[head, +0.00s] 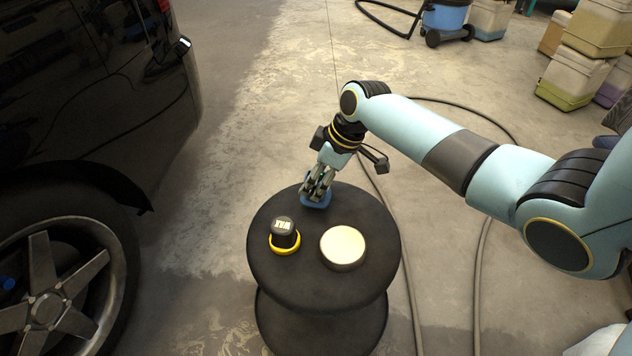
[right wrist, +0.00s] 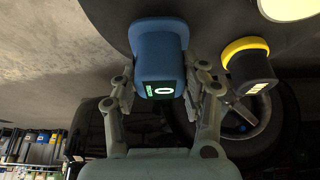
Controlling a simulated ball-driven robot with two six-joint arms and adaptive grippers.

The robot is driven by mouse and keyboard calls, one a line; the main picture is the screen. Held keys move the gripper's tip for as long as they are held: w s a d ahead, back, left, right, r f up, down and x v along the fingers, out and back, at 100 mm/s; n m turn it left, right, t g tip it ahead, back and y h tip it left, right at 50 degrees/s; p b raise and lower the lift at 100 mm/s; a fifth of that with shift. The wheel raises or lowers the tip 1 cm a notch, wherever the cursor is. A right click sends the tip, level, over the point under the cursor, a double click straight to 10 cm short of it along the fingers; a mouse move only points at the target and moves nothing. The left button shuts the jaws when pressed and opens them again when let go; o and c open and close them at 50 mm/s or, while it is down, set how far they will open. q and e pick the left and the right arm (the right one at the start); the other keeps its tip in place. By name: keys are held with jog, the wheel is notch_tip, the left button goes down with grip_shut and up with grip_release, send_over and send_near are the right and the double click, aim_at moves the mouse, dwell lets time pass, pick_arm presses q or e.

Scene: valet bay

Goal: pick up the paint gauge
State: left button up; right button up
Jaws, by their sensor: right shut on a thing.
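The paint gauge, a small blue block with a lit display reading 0, shows in the right wrist view (right wrist: 159,50) between the two fingers. In the head view its blue body (head: 314,200) shows at the far edge of the round black stool top (head: 305,280). My right gripper (head: 318,186) points down and is shut on the gauge, one finger on each side. I cannot tell whether the gauge still touches the stool top. My left gripper is not in view.
A black device with a yellow ring (head: 284,234) and a round pale-lidded tin (head: 343,247) stand on the stool. A black car (head: 90,110) is at left. A hose (head: 480,255) lies on the floor at right. Stacked crates (head: 590,45) and a blue vacuum (head: 446,18) are behind.

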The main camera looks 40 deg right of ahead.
notch_tip(320, 180, up, 4)
jog(key=shift+w+f+p, duration=0.1)
jog(key=shift+f+p, duration=0.15)
jog(key=shift+p, duration=0.4)
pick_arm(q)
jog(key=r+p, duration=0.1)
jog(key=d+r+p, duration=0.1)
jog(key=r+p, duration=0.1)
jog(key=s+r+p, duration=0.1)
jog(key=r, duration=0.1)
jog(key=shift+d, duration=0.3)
pick_arm(e)
jog(key=s+d+r, duration=0.3)
jog(key=s+r, duration=0.3)
jog(key=s, duration=0.5)
jog(key=shift+s+d+r, duration=0.15)
jog(key=shift+d, duration=0.1)
jog(key=o, duration=0.7)
jog(key=c, duration=0.7)
pick_arm(q)
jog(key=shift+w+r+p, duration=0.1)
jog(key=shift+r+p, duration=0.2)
jog(key=shift+p, duration=0.2)
pick_arm(e)
jog(key=shift+o, duration=0.2)
jog(key=shift+r, duration=0.35)
